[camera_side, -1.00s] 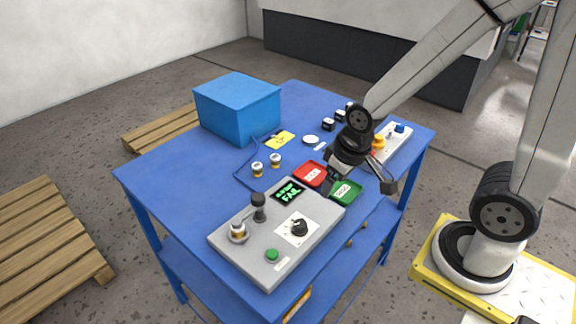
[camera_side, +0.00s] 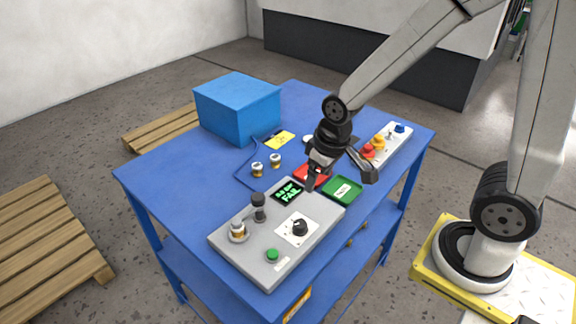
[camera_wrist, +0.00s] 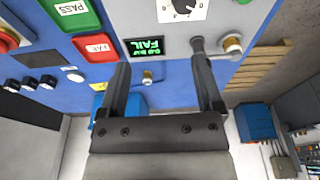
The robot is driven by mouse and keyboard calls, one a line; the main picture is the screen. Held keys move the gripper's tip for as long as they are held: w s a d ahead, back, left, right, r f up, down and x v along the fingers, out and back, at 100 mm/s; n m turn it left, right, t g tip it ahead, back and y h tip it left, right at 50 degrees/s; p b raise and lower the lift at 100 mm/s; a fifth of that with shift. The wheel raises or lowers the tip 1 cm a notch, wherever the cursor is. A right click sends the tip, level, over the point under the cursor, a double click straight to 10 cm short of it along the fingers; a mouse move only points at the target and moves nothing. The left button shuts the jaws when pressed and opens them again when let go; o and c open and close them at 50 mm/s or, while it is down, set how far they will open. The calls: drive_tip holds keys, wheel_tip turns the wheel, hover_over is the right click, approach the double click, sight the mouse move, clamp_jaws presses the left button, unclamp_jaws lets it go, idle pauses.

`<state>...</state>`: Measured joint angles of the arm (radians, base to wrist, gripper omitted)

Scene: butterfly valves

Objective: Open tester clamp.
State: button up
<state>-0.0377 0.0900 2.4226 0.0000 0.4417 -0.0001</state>
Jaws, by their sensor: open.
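The grey tester (camera_side: 265,262) sits at the near end of the blue table. Its lit green display (camera_side: 288,192) reads FAIL; it also shows in the wrist view (camera_wrist: 148,46). A dark clamp handle (camera_side: 258,203) stands upright on the tester beside a white and brass valve (camera_side: 238,230). In the wrist view, the handle (camera_wrist: 197,45) is near the tip of the right finger and the valve (camera_wrist: 232,44) is to its right. My gripper (camera_side: 341,178) is open and empty, above the red FAIL tray and beyond the tester. Contact with the handle is not seen.
The red tray (camera_wrist: 96,48) and green PASS tray (camera_side: 343,189) lie beside the tester. Two valves (camera_side: 257,169) stand left of the trays. A blue box (camera_side: 238,108) and a panel with coloured buttons (camera_side: 393,143) are farther back. A black dial (camera_side: 299,228) sits on the tester.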

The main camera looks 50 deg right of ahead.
drive_tip(key=n+g, duration=0.2)
hover_over(257, 196)
drive_tip(key=shift+s+d+r, duration=0.2)
drive_tip(key=shift+s+d, duration=0.2)
drive_tip(key=shift+s, duration=0.05)
drive_tip(key=shift+w+a, duration=0.4)
drive_tip(key=shift+f, duration=0.1)
drive_tip(key=shift+f, duration=3.85)
clamp_jaws()
